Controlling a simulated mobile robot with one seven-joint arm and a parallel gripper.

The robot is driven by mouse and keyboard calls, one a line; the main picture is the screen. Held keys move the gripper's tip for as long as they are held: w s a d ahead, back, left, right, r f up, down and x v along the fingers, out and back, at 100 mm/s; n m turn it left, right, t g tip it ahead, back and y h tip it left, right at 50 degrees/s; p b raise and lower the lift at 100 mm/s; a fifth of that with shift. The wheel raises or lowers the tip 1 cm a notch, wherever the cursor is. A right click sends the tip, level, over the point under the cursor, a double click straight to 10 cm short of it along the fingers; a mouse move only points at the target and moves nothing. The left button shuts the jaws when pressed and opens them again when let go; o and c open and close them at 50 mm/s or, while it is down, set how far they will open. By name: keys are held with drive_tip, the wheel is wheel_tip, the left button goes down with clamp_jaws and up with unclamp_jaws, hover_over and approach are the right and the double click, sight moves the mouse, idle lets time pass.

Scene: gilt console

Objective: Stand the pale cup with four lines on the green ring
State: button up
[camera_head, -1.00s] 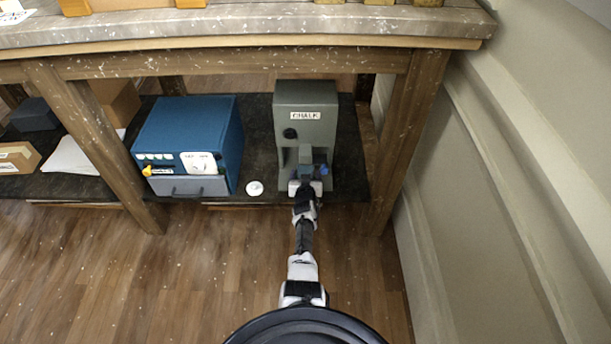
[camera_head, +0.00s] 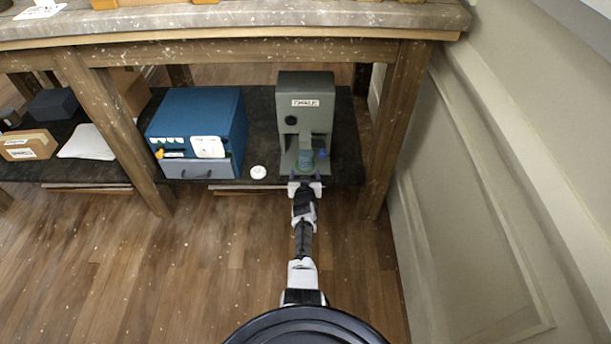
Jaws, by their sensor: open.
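I cannot make out a pale cup with four lines or a green ring. A small blue-green, cup-like object (camera_head: 306,162) stands in the front recess of a grey machine (camera_head: 305,92) labelled "CHALK"; any lines on it are too small to tell. My gripper (camera_head: 305,183) is open and empty, at the shelf's front edge just in front of that object. Its fingers are apart, and the object stands beyond them.
A blue box with a grey drawer (camera_head: 197,132) stands left of the machine. A small white round thing (camera_head: 258,172) lies between them on the dark shelf (camera_head: 262,130). Wooden table legs (camera_head: 397,130) flank the bay, and a panelled wall (camera_head: 470,200) is at right.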

drive_tip(key=shift+s+r, duration=0.1)
drive_tip(key=shift+s, duration=0.3)
